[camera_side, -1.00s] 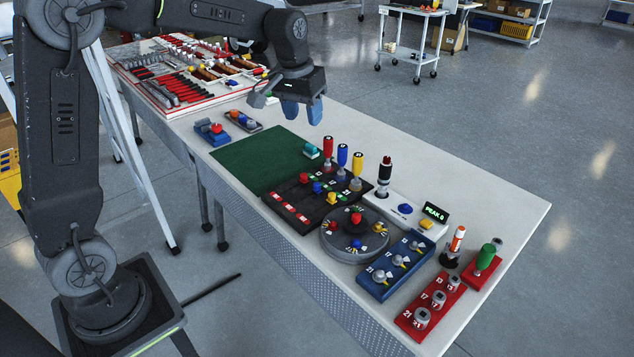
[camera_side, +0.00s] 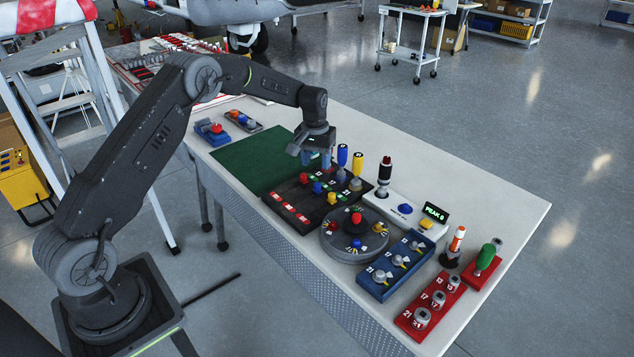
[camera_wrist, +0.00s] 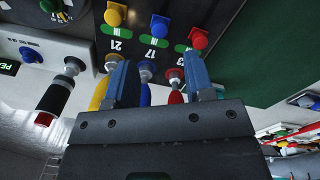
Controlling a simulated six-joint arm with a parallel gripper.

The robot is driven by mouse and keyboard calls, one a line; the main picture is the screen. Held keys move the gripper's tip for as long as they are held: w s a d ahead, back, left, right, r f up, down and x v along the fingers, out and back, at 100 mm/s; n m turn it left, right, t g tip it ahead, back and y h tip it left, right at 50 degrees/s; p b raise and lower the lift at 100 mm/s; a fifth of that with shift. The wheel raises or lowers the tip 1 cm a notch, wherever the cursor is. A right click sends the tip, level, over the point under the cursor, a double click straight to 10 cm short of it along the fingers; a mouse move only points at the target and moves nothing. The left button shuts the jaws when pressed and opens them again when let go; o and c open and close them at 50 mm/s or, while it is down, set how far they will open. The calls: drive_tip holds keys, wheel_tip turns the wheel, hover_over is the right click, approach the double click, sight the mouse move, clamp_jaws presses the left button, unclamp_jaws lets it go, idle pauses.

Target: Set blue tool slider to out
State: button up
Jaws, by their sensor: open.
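The black slider board (camera_side: 283,208) carries a red, a blue and a yellow knob. Behind the board stand tools with coloured handles; the blue-handled tool (camera_side: 342,155) is between the yellow-handled tool (camera_side: 357,162) and a red one mostly hidden by my gripper in the side view. My gripper (camera_side: 317,162) is open and empty, pointing down above the board's back edge. In the wrist view the tool handles show between and beside its fingers (camera_wrist: 160,78).
A round dial (camera_side: 346,247) with a red knob stands right of the board. A white joystick panel (camera_side: 404,213) is behind it, with a dark upright stick (camera_side: 384,174). The green mat (camera_side: 250,160) to the left is bare. Table at the back right is clear.

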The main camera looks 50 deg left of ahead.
sight(317, 184)
wheel_tip(317, 184, down, 8)
drive_tip(key=shift+w+d+r, duration=0.1)
drive_tip(key=shift+d+r, duration=0.05)
idle(0.3)
clamp_jaws()
idle(0.4)
